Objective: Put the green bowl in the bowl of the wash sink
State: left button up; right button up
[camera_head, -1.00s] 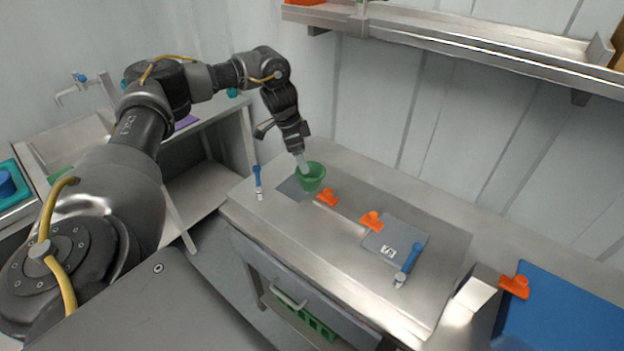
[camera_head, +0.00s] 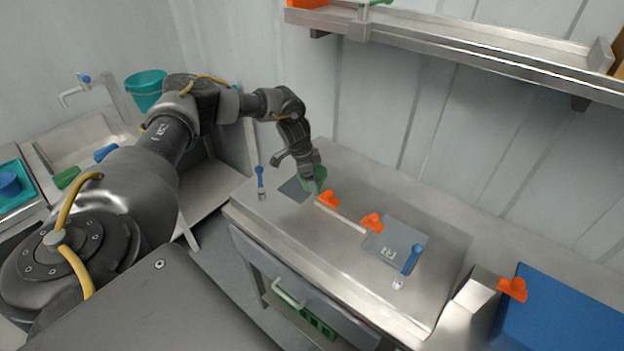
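The green bowl (camera_head: 320,175) is at the back left of the steel worktop, partly hidden behind my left gripper (camera_head: 314,188). My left gripper points down at the near side of the bowl. Its fingertips are small and overlap the bowl, so I cannot tell whether they grip its rim. The wash sink (camera_head: 72,158) is at the far left, a steel basin with a tap (camera_head: 74,91) above it. My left arm hides part of it. My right gripper is not in view.
A teal bucket (camera_head: 146,90) stands behind my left arm. A green block (camera_head: 66,177) and blue item (camera_head: 105,153) are by the sink.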

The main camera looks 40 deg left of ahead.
pick_arm(q)
jog(key=shift+s, duration=0.1)
jog(key=shift+c, duration=0.4)
jog(key=c, duration=0.7)
jog(key=shift+o, duration=0.2)
jog(key=shift+r, duration=0.15)
